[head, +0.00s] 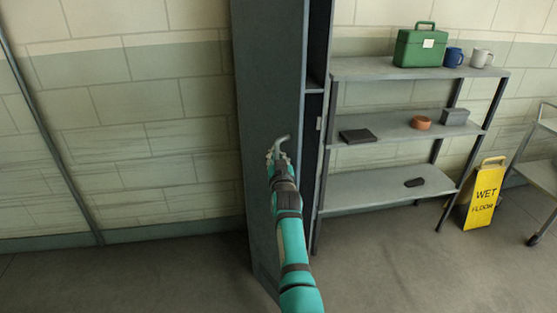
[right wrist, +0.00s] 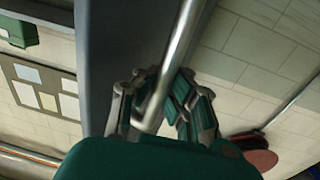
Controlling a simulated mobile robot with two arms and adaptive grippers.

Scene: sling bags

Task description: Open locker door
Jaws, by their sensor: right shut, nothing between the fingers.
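The tall dark grey locker (head: 268,70) stands in the middle of the head view. A narrow dark gap (head: 314,100) with a shelf edge inside shows along its right side, so it appears partly open; how far the door is swung I cannot tell. A small light latch-like piece (head: 319,123) is on the right edge of the gap. My right gripper (head: 278,150) is in front of the large grey panel, shut and empty. In the right wrist view its fingers (right wrist: 165,105) are close to a silver bar (right wrist: 178,50) beside a grey panel edge. My left gripper is out of view.
Right of the locker, a grey shelf unit (head: 400,126) holds a green box (head: 420,48), two mugs and small items. A yellow wet-floor sign (head: 483,195) and a cart (head: 540,170) stand farther right. Floor left of the locker is clear.

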